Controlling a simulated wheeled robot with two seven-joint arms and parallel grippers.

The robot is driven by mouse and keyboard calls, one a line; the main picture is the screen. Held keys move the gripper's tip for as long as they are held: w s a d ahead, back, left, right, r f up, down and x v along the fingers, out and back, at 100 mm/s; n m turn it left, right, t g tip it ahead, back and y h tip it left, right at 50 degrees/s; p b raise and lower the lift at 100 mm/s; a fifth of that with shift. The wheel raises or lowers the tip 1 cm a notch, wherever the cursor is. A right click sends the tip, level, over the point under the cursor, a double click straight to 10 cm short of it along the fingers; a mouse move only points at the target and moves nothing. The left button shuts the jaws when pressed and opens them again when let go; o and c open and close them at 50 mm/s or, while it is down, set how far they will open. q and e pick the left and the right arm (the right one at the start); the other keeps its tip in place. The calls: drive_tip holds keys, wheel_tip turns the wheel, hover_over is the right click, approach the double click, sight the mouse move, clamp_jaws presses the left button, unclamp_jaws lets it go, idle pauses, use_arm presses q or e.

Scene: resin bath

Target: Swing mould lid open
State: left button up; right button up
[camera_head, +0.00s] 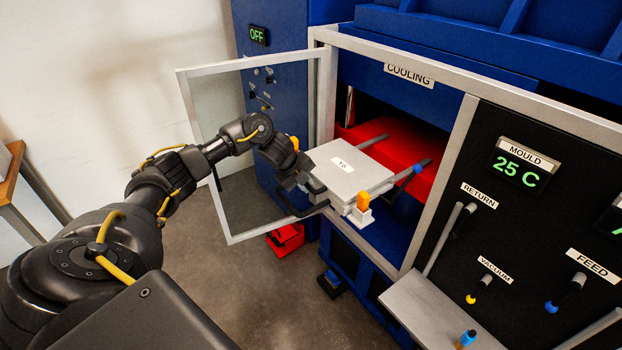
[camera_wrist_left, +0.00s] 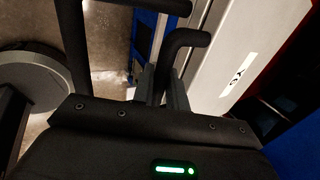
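The mould (camera_head: 362,189) is a flat light-grey box with a small white label on its lid (camera_head: 345,157). It sits on two grey rails in front of the red opening under the "COOLING" sign. The lid lies flat and looks closed. My left gripper (camera_head: 297,178) is at the mould's left side. In the left wrist view, a bent black handle (camera_wrist_left: 186,40) runs down between the two grey fingers (camera_wrist_left: 162,90), which appear closed on it. The lid's grey side (camera_wrist_left: 225,60) shows to the right. My right gripper is not in view.
A framed glass door (camera_head: 205,120) stands open on the left, close behind my left arm. An orange latch (camera_head: 362,201) stands at the mould's front corner. A blue knob (camera_head: 417,169) is on the right rail. A grey shelf (camera_head: 425,305) juts out at lower right.

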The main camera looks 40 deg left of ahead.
use_arm(q)
drive_tip(key=shift+w+r+p, duration=0.1)
drive_tip(key=shift+r+p, duration=0.55)
drive_tip(key=shift+r, duration=0.05)
drive_tip(key=shift+r+p, duration=0.65)
drive_tip(key=shift+r, duration=0.15)
wheel_tip(320, 180, up, 8)
drive_tip(key=w, duration=0.2)
drive_tip(key=shift+w+d+r, duration=0.2)
drive_tip(key=shift+w+d, duration=0.15)
